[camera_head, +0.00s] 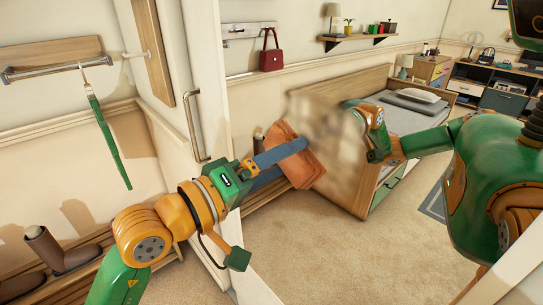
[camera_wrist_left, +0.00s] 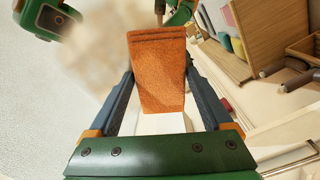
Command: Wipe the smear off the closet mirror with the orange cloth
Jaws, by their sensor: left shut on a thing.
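The closet mirror (camera_head: 330,250) fills the right of the head view and reflects the room and my own body. A hazy tan smear (camera_head: 326,122) lies on the glass; it also shows as a pale blur in the left wrist view (camera_wrist_left: 95,62). My left gripper (camera_head: 286,160) is shut on the orange cloth (camera_head: 303,168), which sticks out beyond the fingertips at the lower left of the smear. The cloth also shows between the fingers in the left wrist view (camera_wrist_left: 158,75). I cannot tell whether it touches the glass. My right gripper is not in view.
A white frame edge (camera_head: 214,75) borders the mirror on the left. Beside it is a metal handle (camera_head: 193,125). A green shoehorn (camera_head: 106,140) hangs from a wall rail (camera_head: 60,68). Brown boots (camera_head: 68,253) stand on a wooden rack at the lower left.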

